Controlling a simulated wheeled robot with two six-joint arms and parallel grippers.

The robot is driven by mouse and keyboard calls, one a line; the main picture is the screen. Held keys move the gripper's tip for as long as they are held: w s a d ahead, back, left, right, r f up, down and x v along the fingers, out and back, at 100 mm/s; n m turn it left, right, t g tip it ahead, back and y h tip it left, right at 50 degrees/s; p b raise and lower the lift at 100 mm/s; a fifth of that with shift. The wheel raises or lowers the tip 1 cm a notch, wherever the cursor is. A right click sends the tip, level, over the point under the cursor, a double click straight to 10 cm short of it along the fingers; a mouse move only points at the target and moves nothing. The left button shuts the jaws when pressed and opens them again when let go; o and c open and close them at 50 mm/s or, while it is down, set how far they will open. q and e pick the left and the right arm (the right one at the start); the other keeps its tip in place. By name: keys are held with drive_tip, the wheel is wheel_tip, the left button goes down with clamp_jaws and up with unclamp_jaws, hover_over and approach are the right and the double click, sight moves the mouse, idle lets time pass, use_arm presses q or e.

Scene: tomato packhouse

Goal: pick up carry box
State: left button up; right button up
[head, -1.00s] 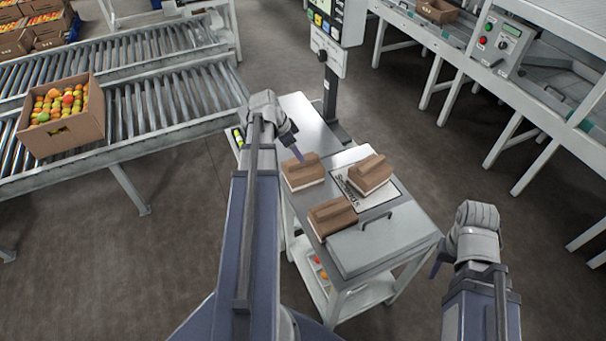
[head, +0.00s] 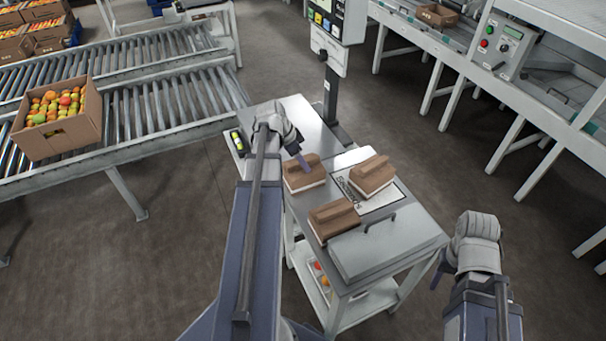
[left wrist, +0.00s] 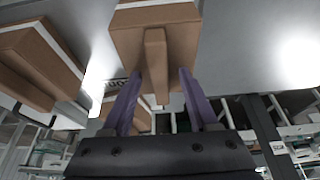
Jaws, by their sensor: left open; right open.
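Three brown carry boxes with raised handle bars and white lower edges are on the steel cart: one at the left (head: 296,179), one at the right (head: 372,178) and one in front (head: 333,220). My left gripper (head: 303,164) is open at the left box. In the left wrist view, that box (left wrist: 185,42) is ahead, and its handle bar (left wrist: 156,62) lies between the two purple fingers (left wrist: 160,74), with a gap on each side. Another box (left wrist: 35,62) shows at the left there. My right gripper (head: 437,276) is open and empty, right of the cart.
The cart (head: 380,252) has a lower shelf with some fruit. A display post (head: 330,95) stands behind it. A roller conveyor (head: 175,108) with a fruit carton (head: 60,140) is at the left. A machine with a control panel (head: 500,48) is at the right.

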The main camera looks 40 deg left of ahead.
use_arm(q)
drive_tip(key=shift+c, duration=0.2)
clamp_jaws()
idle(0.4)
